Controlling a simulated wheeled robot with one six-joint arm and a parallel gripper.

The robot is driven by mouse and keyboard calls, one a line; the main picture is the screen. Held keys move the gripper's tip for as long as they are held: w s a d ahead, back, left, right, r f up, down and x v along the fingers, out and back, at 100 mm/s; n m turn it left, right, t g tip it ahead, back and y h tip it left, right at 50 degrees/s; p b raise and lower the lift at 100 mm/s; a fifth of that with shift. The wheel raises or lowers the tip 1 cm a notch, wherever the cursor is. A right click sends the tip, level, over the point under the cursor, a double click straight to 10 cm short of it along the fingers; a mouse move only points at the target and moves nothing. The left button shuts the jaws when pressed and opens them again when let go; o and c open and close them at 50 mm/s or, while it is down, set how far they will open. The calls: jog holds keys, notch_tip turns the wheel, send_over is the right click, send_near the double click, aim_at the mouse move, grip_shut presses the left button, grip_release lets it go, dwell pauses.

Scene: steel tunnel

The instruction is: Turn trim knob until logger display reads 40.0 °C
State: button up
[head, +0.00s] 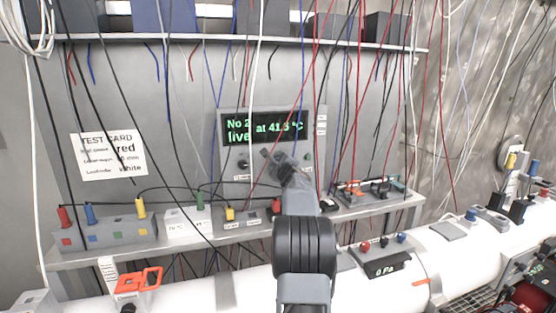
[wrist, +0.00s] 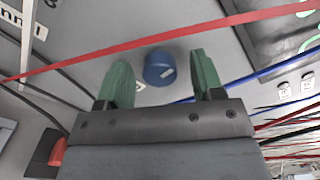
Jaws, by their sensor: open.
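The logger (head: 228,118) stands on the steel shelf in the head view. Its display (head: 270,128) shows green text, "No 2 live at 41.", with the last digit before "°C" partly covered by cables, perhaps a 5. In the wrist view a round blue knob (wrist: 157,68) with a short white mark sits on the grey panel. My gripper (head: 282,162) is in front of the logger's lower face, with green fingers spread. In the wrist view the knob shows between the fingers, with a gap on each side. My gripper hides the knob in the head view.
Many thin cables hang before the logger, and a red cable (wrist: 190,38) crosses the wrist view close to the fingertips. A test card (head: 108,155) is on the wall at left. Coloured plugs stand in a grey box (head: 105,232). A small "0 Pa" device (head: 385,262) is at right.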

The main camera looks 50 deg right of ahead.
jog(key=shift+w+d, duration=0.1)
jog(key=shift+w, duration=0.1)
jog(key=shift+c, duration=0.2)
jog(key=c, duration=0.9)
jog(key=shift+f, duration=0.1)
jog(key=shift+b, duration=0.45)
jog(key=shift+f+n+b, duration=0.1)
jog(key=shift+n+b, duration=7.4)
jog(key=shift+n, duration=1.4)
